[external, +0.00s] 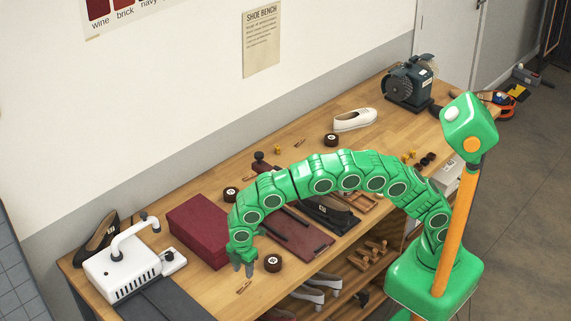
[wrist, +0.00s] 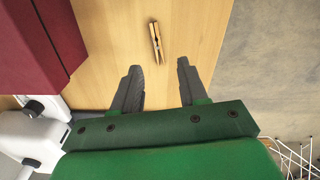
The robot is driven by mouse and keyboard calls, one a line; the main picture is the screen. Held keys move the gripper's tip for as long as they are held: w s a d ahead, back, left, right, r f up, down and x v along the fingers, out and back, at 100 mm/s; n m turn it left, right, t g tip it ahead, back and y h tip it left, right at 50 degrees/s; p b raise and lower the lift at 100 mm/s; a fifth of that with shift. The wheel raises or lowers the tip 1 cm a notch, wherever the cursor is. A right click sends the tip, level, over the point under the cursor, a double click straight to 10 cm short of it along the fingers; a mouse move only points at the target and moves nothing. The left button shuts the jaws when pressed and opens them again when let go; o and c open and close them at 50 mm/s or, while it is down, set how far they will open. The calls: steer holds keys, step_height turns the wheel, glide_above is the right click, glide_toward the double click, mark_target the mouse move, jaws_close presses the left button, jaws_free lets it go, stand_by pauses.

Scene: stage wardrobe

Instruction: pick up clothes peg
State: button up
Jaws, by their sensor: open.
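The clothes peg (wrist: 156,43) is a small wooden peg lying on the wooden bench top, ahead of my fingertips in the wrist view. In the external view a small peg (external: 243,287) lies near the bench's front edge, just below my gripper. My gripper (wrist: 156,68) has two grey fingers spread apart with nothing between them. In the external view my gripper (external: 243,270) points down over the bench, close to the peg. The peg is fully visible in the wrist view and apart from both fingers.
A dark red box (external: 199,232) stands left of my gripper, also in the wrist view (wrist: 50,40). A white machine (external: 122,272) is further left. A dark tape roll (external: 273,263) sits just right of my gripper. The bench edge is close on the right in the wrist view.

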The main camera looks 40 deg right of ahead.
mark_target(245, 287)
steer(key=shift+w+f, duration=0.15)
steer(key=shift+f, duration=1.75)
steer(key=shift+w+f, duration=0.1)
steer(key=shift+f, duration=1.75)
steer(key=shift+d, duration=0.1)
jaws_close()
